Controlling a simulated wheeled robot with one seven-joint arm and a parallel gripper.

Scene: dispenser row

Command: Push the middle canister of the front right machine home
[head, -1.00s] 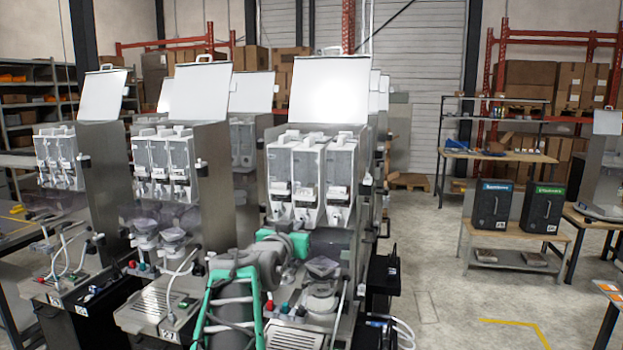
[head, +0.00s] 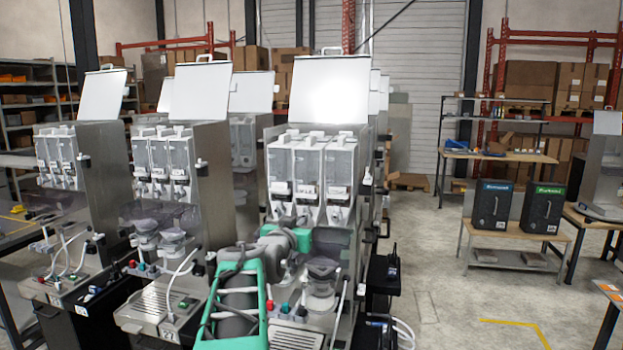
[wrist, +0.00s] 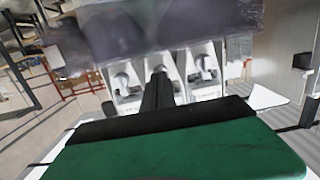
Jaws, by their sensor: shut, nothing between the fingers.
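The front right machine (head: 352,150) stands near the centre of the head view, its lid raised. Three pale canisters sit side by side in it: left (head: 279,168), middle (head: 307,172) and right (head: 338,172). In the wrist view the middle canister (wrist: 164,57) is partly covered by my gripper (wrist: 160,72). My gripper is shut and empty, its dark fingers pointing at the lower front of the middle canister. I cannot tell whether the tips touch it. In the head view my own arm hides the fingertips. How far the middle canister stands out is not clear.
Two similar machines (head: 185,150) stand to the left, close beside this one. A dark funnel-like cup (head: 322,268) sits below the canisters, near my arm. Open floor (head: 430,260) lies to the right, before a bench with two black boxes (head: 492,205).

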